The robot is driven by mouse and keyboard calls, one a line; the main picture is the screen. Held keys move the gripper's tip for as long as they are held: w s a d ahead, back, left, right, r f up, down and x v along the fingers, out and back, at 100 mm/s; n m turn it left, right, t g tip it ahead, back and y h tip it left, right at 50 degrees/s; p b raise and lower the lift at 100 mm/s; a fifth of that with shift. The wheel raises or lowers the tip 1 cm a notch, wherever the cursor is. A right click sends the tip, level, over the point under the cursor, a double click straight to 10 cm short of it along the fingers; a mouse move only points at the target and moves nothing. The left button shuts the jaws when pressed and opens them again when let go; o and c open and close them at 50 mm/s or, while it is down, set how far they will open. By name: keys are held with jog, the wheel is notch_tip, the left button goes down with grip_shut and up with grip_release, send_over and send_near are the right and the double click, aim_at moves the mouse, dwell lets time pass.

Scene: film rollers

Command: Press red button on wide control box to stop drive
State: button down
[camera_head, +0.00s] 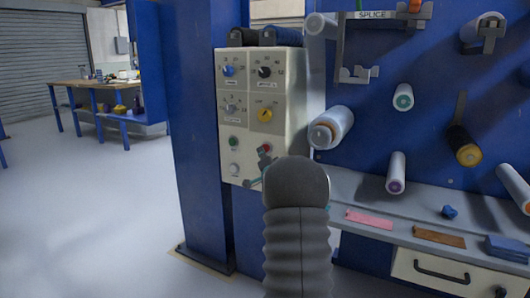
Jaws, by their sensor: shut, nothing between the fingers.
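The wide control box (246,105) is a pale panel mounted on a blue column. It carries blue, black and grey dials, a yellow knob (265,115), a green button (233,142) and a white button (234,169) below it. No red button shows clearly; the lower right of the panel is partly hidden by my gripper and arm. My gripper (263,150) is shut and empty, in front of the panel's lower right, to the right of the green and white buttons. Whether it touches the panel I cannot tell.
To the right, a blue panel holds several film rollers (332,128) that stick out. Below it is a grey shelf (405,228) with pink and brown strips and blue pieces, above a drawer (430,272). A workbench (92,85) stands far left. The floor at left is clear.

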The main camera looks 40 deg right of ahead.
jog(key=shift+a, duration=0.1)
jog(key=shift+s+a+b, duration=0.3)
jog(key=shift+a+b, duration=0.25)
jog(key=shift+a, duration=0.25)
jog(key=shift+s+a+b, duration=0.35)
jog(key=shift+a+b, duration=0.15)
jog(key=shift+a, duration=0.25)
jog(key=shift+s+a+b, duration=0.3)
jog(key=shift+a+b, duration=0.25)
jog(key=shift+a, duration=0.25)
